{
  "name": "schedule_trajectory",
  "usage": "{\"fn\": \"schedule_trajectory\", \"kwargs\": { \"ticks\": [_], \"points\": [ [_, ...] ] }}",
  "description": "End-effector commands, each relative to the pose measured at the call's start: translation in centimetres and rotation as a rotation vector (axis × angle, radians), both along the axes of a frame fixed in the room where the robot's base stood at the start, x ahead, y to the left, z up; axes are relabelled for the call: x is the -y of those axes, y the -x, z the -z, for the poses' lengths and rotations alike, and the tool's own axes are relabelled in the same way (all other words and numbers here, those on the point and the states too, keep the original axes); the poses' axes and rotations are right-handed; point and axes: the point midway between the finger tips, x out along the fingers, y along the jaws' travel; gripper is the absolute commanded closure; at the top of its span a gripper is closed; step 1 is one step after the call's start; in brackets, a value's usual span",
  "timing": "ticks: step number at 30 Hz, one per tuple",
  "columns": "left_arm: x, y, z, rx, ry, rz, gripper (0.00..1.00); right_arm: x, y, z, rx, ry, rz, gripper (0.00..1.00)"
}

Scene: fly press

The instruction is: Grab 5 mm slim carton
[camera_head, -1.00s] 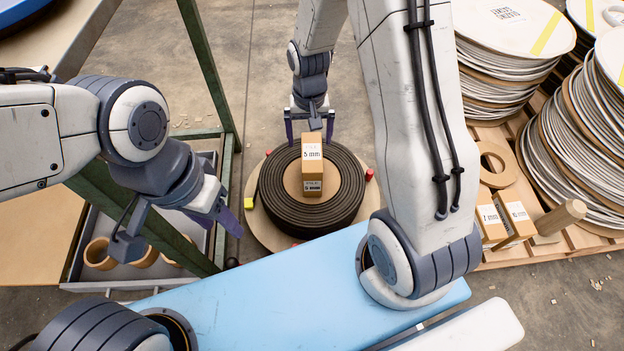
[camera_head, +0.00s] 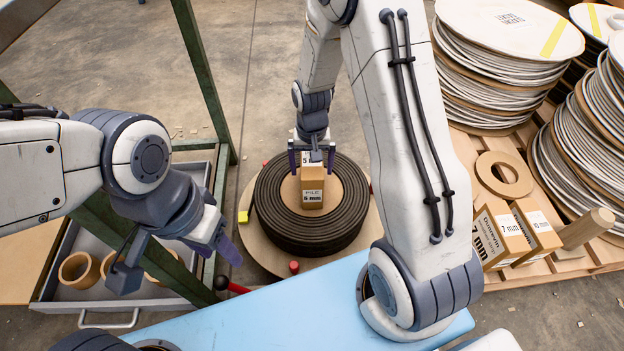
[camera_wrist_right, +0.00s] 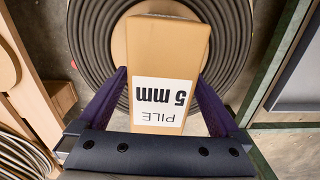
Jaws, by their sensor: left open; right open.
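My right gripper (camera_head: 312,160) is open, with a finger on either side of the carton's top; gaps show beside the box. It also shows in the wrist view (camera_wrist_right: 160,95). My left gripper (camera_head: 180,255) is open and empty at the left, apart from the carton.
The dark coil (camera_head: 268,215) lies on a round board (camera_head: 262,250). At right, a pallet holds 7 mm (camera_head: 497,240) and 10 mm (camera_head: 537,232) cartons, a ring (camera_head: 503,174) and stacked discs (camera_head: 500,65). A tray (camera_head: 60,285) with rings stands left. A blue surface (camera_head: 270,310) lies in front.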

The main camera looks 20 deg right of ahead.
Motion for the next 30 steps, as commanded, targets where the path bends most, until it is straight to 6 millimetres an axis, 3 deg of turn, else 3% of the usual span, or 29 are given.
{"fn": "schedule_trajectory", "kwargs": {
  "ticks": [1,3,11,18,19,30],
  "points": [
    [-0.01,0.01,1.27,0.000,0.000,0.000,0.50,0.01,0.07,1.49,-0.002,0.000,0.000,0.00],
    [-0.01,0.01,1.64,0.000,0.000,0.000,0.50,0.01,0.07,1.99,-0.002,0.000,0.000,0.00],
    [0.00,0.00,1.46,0.000,0.000,0.000,0.50,0.00,0.06,1.87,-0.001,0.000,0.000,0.00],
    [-0.01,0.00,1.46,0.000,0.000,0.000,0.50,0.01,0.06,1.87,-0.001,0.000,0.000,0.92],
    [-0.01,0.00,1.46,0.000,0.000,0.000,0.50,0.01,0.06,1.86,-0.001,0.000,0.000,1.00],
    [0.00,0.01,0.97,0.000,0.000,0.000,0.50,0.01,0.01,1.29,0.000,0.000,0.000,1.00]
  ]
}}
